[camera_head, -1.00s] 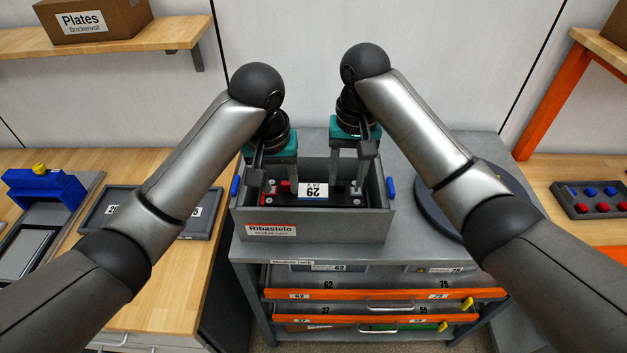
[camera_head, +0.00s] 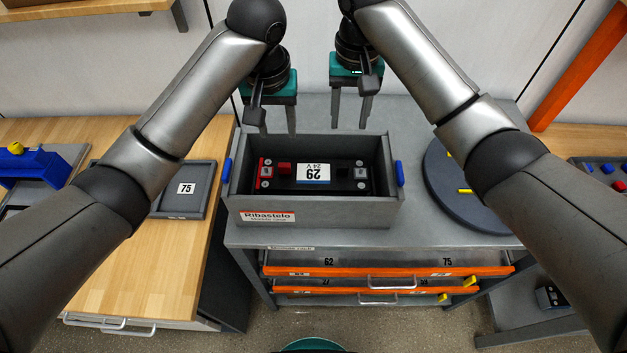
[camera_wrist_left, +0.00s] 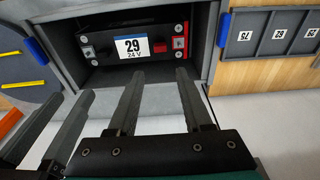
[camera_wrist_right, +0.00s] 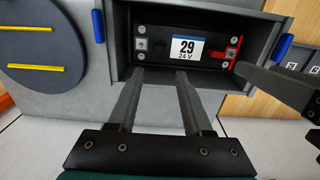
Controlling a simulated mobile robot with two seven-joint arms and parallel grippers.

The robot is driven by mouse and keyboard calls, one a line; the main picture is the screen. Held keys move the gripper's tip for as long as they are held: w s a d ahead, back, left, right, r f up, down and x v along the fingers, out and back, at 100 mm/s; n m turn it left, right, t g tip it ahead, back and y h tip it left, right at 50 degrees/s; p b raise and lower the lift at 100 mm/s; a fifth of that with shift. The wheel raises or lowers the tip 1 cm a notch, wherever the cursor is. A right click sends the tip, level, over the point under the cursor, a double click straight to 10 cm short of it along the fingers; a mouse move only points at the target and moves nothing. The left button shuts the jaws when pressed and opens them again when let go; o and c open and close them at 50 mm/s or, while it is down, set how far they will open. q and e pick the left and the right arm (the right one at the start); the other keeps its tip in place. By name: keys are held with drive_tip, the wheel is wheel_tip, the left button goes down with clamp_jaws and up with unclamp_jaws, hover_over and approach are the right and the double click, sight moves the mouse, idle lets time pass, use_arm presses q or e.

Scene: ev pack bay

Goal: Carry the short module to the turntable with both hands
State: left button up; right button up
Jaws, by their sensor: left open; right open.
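The short module (camera_head: 336,176), black with a white "29 24 V" label and a red end on the left, lies flat in the grey Ribastelo crate (camera_head: 316,217) on the bench. It also shows in the left wrist view (camera_wrist_left: 158,50) and the right wrist view (camera_wrist_right: 158,48). My left gripper (camera_head: 278,130) is open and empty, above the crate's back left. My right gripper (camera_head: 350,122) is open and empty, above the crate's back edge. Neither touches the module. The dark round turntable (camera_head: 440,205) stands right of the crate, partly hidden by my right arm.
Yellow bars (camera_head: 465,191) lie on the turntable. Blue handles (camera_head: 399,173) stick out at the crate's ends. A grey tray marked 75 (camera_head: 186,206) lies on the left wooden bench. Orange-fronted drawers (camera_head: 330,271) are partly open below.

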sight(284, 164)
use_arm(q)
drive_tip(key=f, duration=0.4)
drive_tip(key=w+f, duration=0.1)
drive_tip(key=f, duration=0.4)
drive_tip(key=w+f, duration=0.1)
drive_tip(key=f, duration=0.3)
drive_tip(key=shift+f, duration=0.35)
use_arm(e)
wheel_tip(284, 164, down, 14)
drive_tip(key=shift+r, duration=0.1)
use_arm(q)
drive_tip(key=shift+c, duration=0.2)
use_arm(e)
drive_tip(key=shift+c, duration=0.2)
use_arm(q)
drive_tip(key=c, duration=0.7)
use_arm(e)
drive_tip(key=c, duration=0.7)
use_arm(q)
clamp_jaws()
use_arm(e)
clamp_jaws()
use_arm(q)
drive_tip(key=shift+w+r, duration=0.15)
use_arm(e)
drive_tip(key=shift+w, duration=0.1)
